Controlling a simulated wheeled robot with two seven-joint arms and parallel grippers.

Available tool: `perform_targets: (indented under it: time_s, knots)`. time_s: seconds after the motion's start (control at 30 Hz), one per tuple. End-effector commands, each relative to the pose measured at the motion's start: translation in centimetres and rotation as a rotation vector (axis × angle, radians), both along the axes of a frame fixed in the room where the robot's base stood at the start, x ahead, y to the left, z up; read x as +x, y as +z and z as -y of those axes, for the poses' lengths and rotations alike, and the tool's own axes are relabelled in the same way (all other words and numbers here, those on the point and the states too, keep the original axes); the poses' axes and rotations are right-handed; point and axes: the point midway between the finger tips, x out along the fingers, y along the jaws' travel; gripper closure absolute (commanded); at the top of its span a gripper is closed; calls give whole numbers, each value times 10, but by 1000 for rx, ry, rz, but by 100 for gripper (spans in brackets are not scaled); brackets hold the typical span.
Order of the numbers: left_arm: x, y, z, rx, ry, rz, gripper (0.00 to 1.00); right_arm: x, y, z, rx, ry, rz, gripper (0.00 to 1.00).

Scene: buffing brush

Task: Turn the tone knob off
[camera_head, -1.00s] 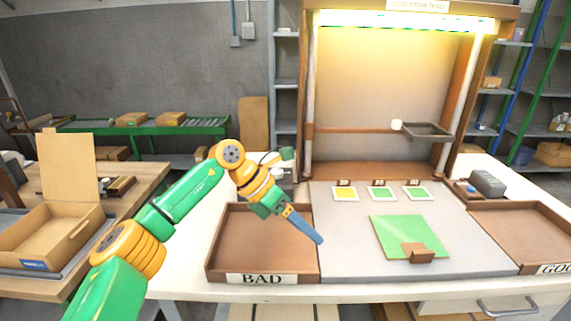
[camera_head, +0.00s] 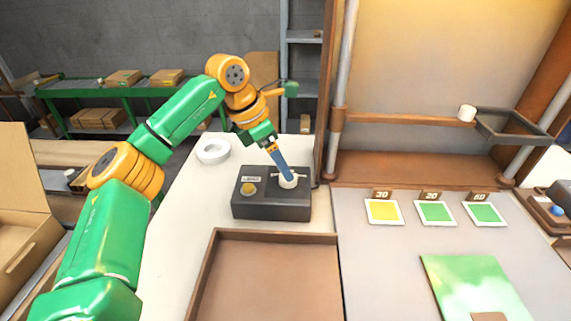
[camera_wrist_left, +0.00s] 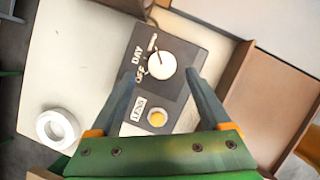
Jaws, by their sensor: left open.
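A dark control box (camera_head: 262,207) stands on the white bench top, with a white round knob (camera_head: 287,181) on its right part. In the left wrist view the knob (camera_wrist_left: 161,66) has the words DAY and OFF beside it; its exact setting is hard to tell. My left gripper (camera_head: 285,177) reaches down over the knob. In the left wrist view its fingers (camera_wrist_left: 160,80) are open, one to each side, with the knob just beyond and between the tips. Contact cannot be told. My right gripper is not in view.
A white ring-shaped roll (camera_head: 212,151) lies behind and left of the box. A brown tray (camera_head: 210,262) is in front, and a wooden post (camera_head: 335,100) rises to the right.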

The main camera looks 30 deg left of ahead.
Motion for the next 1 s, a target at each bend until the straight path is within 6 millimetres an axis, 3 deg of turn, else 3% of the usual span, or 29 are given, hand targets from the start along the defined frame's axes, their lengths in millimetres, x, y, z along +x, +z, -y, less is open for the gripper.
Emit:
perform_targets:
  time_s: [0.2, 0.5, 0.8, 1.0]
  knots:
    - [10, -33, 9, 0, -1, -3, 19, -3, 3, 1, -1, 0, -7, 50]
    - [13, -38, 10, -1, 0, 2, 21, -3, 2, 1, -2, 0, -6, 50]
    - [13, -38, 10, -2, -1, 1, 100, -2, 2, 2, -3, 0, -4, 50]
    - [12, -38, 10, -1, 11, 2, 100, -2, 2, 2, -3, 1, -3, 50]
